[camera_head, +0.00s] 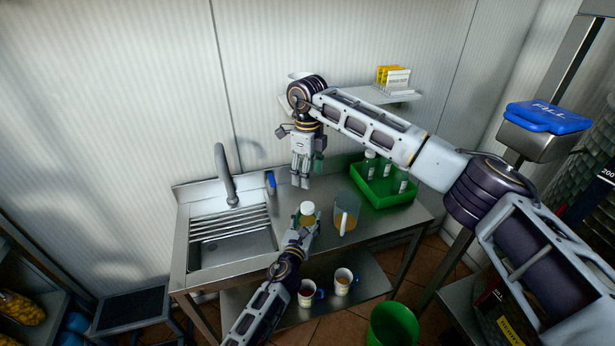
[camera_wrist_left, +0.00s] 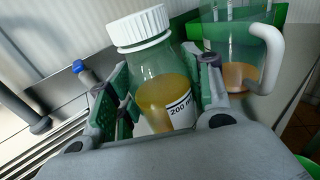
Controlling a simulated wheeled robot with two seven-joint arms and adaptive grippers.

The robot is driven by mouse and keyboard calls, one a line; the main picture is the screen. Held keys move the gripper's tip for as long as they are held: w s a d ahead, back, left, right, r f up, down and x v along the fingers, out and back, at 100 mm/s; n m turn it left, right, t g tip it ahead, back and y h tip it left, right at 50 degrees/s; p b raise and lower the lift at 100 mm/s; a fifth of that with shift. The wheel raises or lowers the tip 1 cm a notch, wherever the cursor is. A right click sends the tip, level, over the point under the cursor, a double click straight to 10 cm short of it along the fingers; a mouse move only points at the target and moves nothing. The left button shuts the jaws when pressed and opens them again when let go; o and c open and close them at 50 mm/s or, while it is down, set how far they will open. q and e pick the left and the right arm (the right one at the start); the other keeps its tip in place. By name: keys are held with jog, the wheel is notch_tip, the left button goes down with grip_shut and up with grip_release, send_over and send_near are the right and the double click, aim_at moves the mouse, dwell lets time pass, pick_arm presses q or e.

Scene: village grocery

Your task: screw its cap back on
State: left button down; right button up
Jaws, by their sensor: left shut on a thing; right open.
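My left gripper (camera_head: 304,226) is shut on a clear bottle (camera_wrist_left: 156,70) with amber liquid and a white label reading 200. The bottle stands between the green-padded fingers and looks slightly tilted in the left wrist view. A white ribbed cap (camera_wrist_left: 139,25) sits on the bottle's mouth; it also shows in the head view (camera_head: 307,208). I cannot tell how tight it is. My right gripper (camera_head: 301,183) is open and empty, pointing down over the counter, behind the bottle and apart from the cap.
A pitcher (camera_head: 346,214) with amber liquid and a white handle stands right of the bottle. A green crate (camera_head: 375,200) with several bottles is at the back right. The sink (camera_head: 232,252) and faucet (camera_head: 226,176) are left. A small blue-topped item (camera_head: 270,182) stands near the wall.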

pick_arm(q)
jog(key=c, duration=0.6)
grip_release()
jog(key=shift+o, duration=0.2)
jog(key=shift+s, duration=0.2)
jog(key=v, duration=1.1)
jog(key=shift+s, duration=0.3)
jog(key=shift+a, duration=0.15)
